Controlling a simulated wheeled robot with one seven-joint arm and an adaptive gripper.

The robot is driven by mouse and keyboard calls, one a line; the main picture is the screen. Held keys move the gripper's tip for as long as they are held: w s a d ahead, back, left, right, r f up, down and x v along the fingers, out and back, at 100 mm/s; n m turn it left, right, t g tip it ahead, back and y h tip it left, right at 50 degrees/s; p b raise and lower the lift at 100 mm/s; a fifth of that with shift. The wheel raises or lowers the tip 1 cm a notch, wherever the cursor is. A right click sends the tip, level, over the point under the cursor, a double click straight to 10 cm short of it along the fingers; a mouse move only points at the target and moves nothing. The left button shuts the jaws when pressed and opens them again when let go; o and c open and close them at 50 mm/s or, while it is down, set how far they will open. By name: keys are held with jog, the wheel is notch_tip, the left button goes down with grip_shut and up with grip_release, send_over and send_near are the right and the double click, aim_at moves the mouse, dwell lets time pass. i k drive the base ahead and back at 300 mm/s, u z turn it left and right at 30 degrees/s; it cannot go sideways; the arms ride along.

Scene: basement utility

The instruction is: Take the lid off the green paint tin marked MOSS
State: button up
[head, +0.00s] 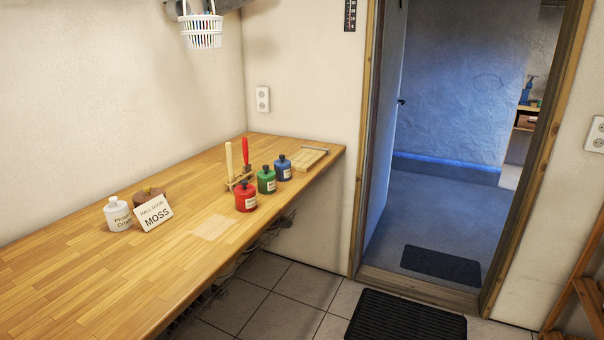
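A green paint tin (266,181) with a dark knobbed lid (266,169) stands upright on the wooden counter (90,280), between a red tin (245,198) and a blue tin (283,169). The lid sits on the green tin. The label on the green tin is too small to read. A white card (153,213) reading "HALL DOOR MOSS" leans on the counter to the left, in front of a brown lidded pot (148,194). My gripper is not in view.
A white jar (117,214) stands left of the card. A holder with a red-handled tool (245,155) and a wooden-handled one is close behind the tins. A wooden tray (301,158) lies near the counter's right end. The front counter is clear; a dark mat (405,318) lies before the open doorway.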

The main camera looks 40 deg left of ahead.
aim_at(266, 172)
jog(key=i, duration=2.7)
jog(key=u, duration=3.05)
